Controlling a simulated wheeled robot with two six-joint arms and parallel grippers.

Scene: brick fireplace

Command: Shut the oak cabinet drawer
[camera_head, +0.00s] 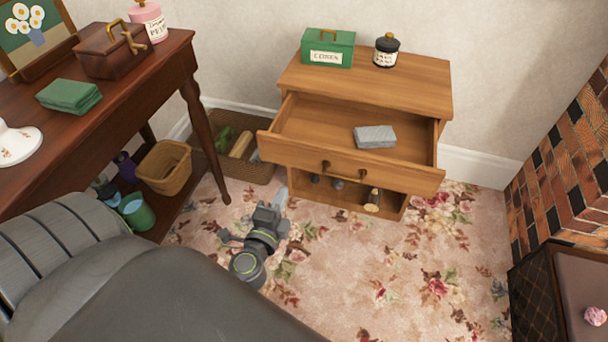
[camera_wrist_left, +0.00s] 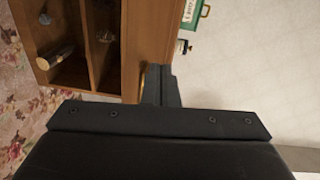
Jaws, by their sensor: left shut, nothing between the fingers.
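The oak cabinet (camera_head: 420,90) stands against the wall, with its drawer (camera_head: 300,148) pulled out. A grey block (camera_head: 375,136) lies inside the drawer. The drawer front has a brass-coloured handle (camera_head: 345,170). My left gripper (camera_head: 281,196) is shut and empty, in front of the cabinet, low and left of the handle. In the left wrist view its shut fingers (camera_wrist_left: 160,80) overlap the edge of the cabinet's wood (camera_wrist_left: 135,50); I cannot tell whether they touch it. My right gripper is not in view.
A green tin (camera_head: 328,48) and a dark jar (camera_head: 386,50) stand on the cabinet. Small items sit on its lower shelf. A dark wooden table (camera_head: 150,60) is at left, with a wicker basket (camera_head: 165,167) below. A brick fireplace (camera_head: 560,165) is at right. The carpet in front is clear.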

